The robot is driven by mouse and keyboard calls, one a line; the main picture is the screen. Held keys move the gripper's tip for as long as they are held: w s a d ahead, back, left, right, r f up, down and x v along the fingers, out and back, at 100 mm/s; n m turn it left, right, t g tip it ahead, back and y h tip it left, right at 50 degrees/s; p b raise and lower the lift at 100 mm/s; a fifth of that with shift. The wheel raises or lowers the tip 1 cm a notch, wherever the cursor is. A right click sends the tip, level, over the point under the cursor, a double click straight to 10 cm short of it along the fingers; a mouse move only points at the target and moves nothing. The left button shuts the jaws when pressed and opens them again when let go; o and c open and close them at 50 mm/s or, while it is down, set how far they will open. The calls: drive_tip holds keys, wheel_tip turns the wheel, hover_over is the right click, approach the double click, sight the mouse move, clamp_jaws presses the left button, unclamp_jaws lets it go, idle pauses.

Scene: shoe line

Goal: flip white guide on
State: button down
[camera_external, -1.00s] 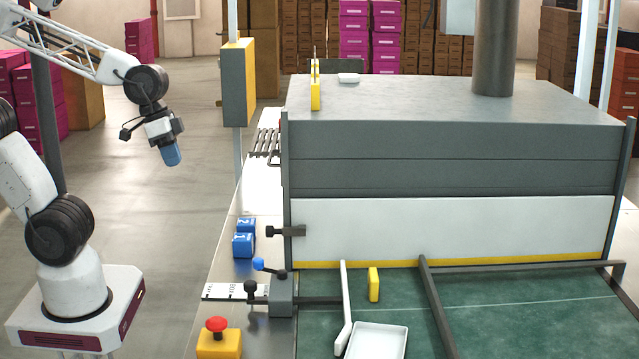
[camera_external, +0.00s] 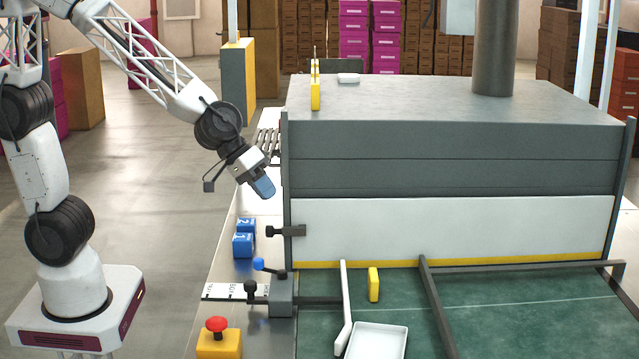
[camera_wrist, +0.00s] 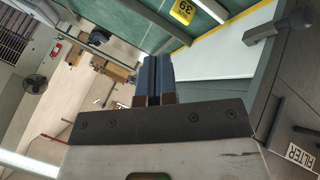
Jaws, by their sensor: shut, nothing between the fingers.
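The white guide (camera_external: 345,300) is a thin white bar over the green belt, with its near end angled beside a white tray (camera_external: 376,341). A dark rod runs left from it to a grey block (camera_external: 282,298). On or beside this block are a lever with a blue knob (camera_external: 259,264) and a black knob (camera_external: 250,287). My gripper (camera_external: 264,187) is shut and empty, in the air left of the machine, above and behind the levers and apart from them. Its closed blue fingers show in the wrist view (camera_wrist: 153,75). I cannot make out the white guide there.
The large grey machine (camera_external: 455,145) stands right of my gripper. A black-knobbed handle (camera_external: 287,231) sticks out from its left edge. Two blue blocks (camera_external: 244,240) and a red button on a yellow box (camera_external: 218,340) sit on the left ledge. A yellow tag (camera_external: 374,284) stands on the belt.

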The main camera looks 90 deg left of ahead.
drive_tip(key=w+a+f+n+y, duration=0.3)
drive_tip(key=w+f+n, duration=0.1)
drive_tip(key=f, duration=0.5)
drive_tip(key=w+a+f+n+g+y, duration=0.1)
drive_tip(key=w+a+f+n+y, duration=0.2)
drive_tip(key=f, duration=0.7)
drive_tip(key=shift+w+a+n+g+y, duration=0.4)
drive_tip(key=shift+w+n, duration=0.8)
drive_tip(key=shift+w, duration=0.7)
drive_tip(key=shift+a+f, duration=0.1)
drive_tip(key=shift+a, duration=0.05)
drive_tip(key=shift+x, duration=4.95)
drive_tip(key=shift+w, duration=0.1)
drive_tip(key=shift+w, duration=0.1)
